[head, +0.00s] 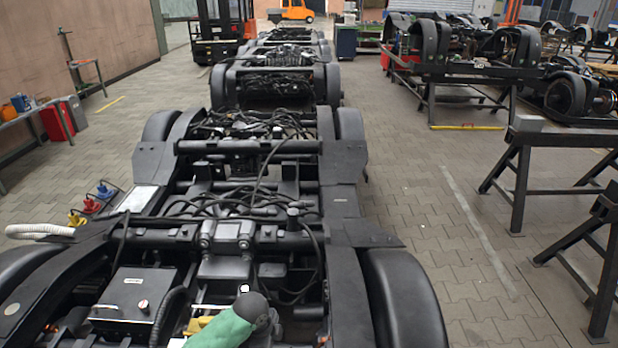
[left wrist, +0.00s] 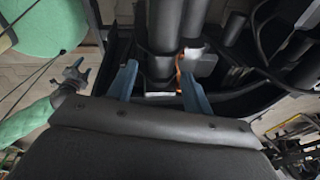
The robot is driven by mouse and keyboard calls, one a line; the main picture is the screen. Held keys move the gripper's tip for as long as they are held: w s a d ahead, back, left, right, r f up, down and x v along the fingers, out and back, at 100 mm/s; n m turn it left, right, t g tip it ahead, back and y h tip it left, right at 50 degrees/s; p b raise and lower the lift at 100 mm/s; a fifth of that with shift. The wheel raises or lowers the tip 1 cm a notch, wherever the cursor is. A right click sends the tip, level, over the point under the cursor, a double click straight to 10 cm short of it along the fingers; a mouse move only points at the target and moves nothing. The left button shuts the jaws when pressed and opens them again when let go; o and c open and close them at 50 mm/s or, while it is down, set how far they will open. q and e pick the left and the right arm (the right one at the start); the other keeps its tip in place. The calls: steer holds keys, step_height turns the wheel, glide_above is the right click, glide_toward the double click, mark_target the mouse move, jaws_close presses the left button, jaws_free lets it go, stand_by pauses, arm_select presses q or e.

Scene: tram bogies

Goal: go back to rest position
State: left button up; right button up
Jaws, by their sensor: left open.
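My left gripper (left wrist: 156,63) shows in the left wrist view. Its two blue-grey fingers are spread apart, with dark cylinders and a small orange-lit gap of the bogie beyond them. I see nothing held between the fingers. A green arm link of mine (head: 232,326) reaches over the near bogie frame (head: 343,200) at the bottom of the head view; no fingers show clearly there. A second, small dark gripper on a green arm, seemingly my right gripper (left wrist: 80,68), shows at the left of the left wrist view. It is too small to judge its jaws.
A black box (head: 133,292) sits on the near bogie, with loose cables around it. Black wheel covers (head: 405,295) flank the frame. More bogies (head: 285,75) stand behind. Black trestles (head: 520,165) stand at the right. The paved floor (head: 440,230) between is clear.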

arm_select(q)
steer(key=s+r+n+t, duration=0.1)
steer(key=s+r+n, duration=0.2)
steer(key=s+n, duration=0.55)
steer(key=s+a+r+n+t+y, duration=0.1)
steer(key=s+a+r+n, duration=0.1)
steer(key=s+a+n, duration=0.5)
steer(key=s+a+r+n+y, duration=0.15)
steer(key=s+a, duration=0.25)
steer(key=s, duration=0.6)
steer(key=s+d+f, duration=0.1)
steer(key=s+f, duration=0.1)
steer(key=f, duration=2)
steer(key=s+d+f+g, duration=0.1)
steer(key=s+f, duration=0.2)
steer(key=f, duration=2)
steer(key=shift+s+d+f+n+h, duration=0.15)
steer(key=shift+s+f+n+h, duration=0.1)
steer(key=shift+s+n+h, duration=0.15)
steer(key=shift+w, duration=0.1)
